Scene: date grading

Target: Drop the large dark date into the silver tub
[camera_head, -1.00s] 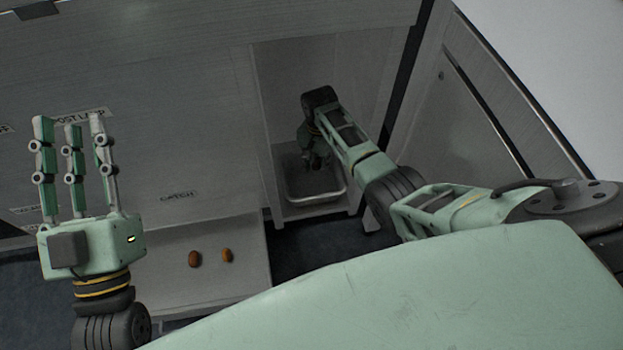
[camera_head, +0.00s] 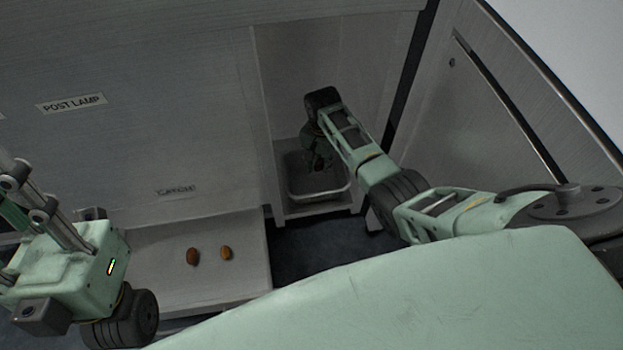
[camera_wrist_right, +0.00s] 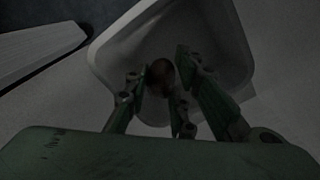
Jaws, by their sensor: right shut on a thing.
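The silver tub (camera_head: 320,194) stands in an open cabinet bay; it also shows in the right wrist view (camera_wrist_right: 105,55). My right gripper (camera_head: 318,165) reaches down over the tub, and its fingers show in the right wrist view (camera_wrist_right: 160,85). It is shut on the large dark date (camera_wrist_right: 160,72), a dim dark oval between the fingers above the tub's inside. The date cannot be made out clearly in the head view. My left gripper (camera_head: 22,215) is at the left edge, partly cut off, with its fingers pointing up.
Two brown dates, a darker one (camera_head: 193,256) and a lighter one (camera_head: 226,253), lie apart on a pale shelf (camera_head: 240,285) at the lower left. A POST LAMP label (camera_head: 71,103) is on the panel behind. Bay walls flank my right arm closely.

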